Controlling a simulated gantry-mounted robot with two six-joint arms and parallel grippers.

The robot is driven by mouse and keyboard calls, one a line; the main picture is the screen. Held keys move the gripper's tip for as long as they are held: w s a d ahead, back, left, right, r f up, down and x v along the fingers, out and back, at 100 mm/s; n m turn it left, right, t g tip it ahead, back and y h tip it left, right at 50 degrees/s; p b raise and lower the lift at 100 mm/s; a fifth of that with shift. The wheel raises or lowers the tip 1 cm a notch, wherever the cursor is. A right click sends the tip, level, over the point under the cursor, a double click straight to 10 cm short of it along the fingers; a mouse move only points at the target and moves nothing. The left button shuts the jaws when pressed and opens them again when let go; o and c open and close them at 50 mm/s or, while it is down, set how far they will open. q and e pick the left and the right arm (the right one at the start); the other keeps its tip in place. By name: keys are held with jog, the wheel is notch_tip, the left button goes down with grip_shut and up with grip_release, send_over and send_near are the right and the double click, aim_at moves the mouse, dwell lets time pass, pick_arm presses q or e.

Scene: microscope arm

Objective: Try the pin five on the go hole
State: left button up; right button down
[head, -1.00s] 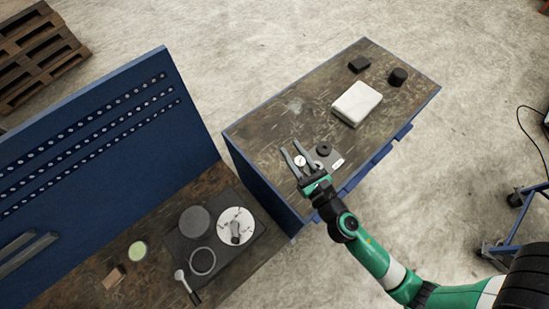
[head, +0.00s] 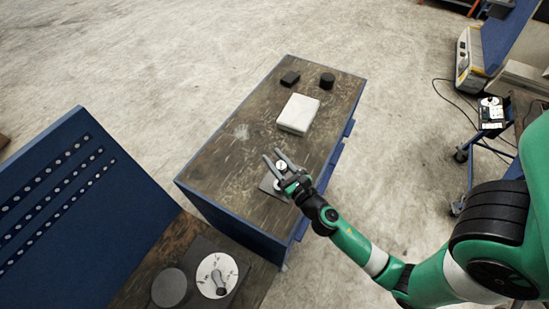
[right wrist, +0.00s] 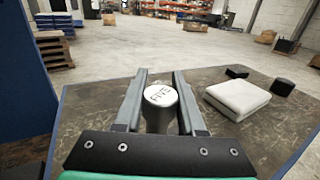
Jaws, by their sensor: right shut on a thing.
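My right gripper (head: 281,160) is over the near part of the wooden bench top. In the right wrist view its two fingers (right wrist: 160,100) are shut on a light metal pin (right wrist: 160,96) whose top face reads "FIVE". The pin's lower end is hidden. In the head view the pin's pale top (head: 281,166) shows between the fingers. A dark plate (head: 268,185) lies on the bench under the gripper, mostly hidden by the gripper and arm. I cannot make out the go hole. My left gripper is not in view.
A black block (head: 290,78) and a black cylinder (head: 327,81) stand at the far end. A blue pegboard (head: 60,210) rises at left, by a second table with a round white dial (head: 217,272).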

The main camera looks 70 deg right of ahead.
jog(key=shift+f+b, duration=1.9)
jog(key=shift+f, duration=0.4)
jog(key=shift+f+b, duration=0.55)
jog(key=shift+f, duration=0.15)
dwell(1.2)
notch_tip(320, 180, up, 7)
jog(key=p, duration=0.7)
dwell(0.4)
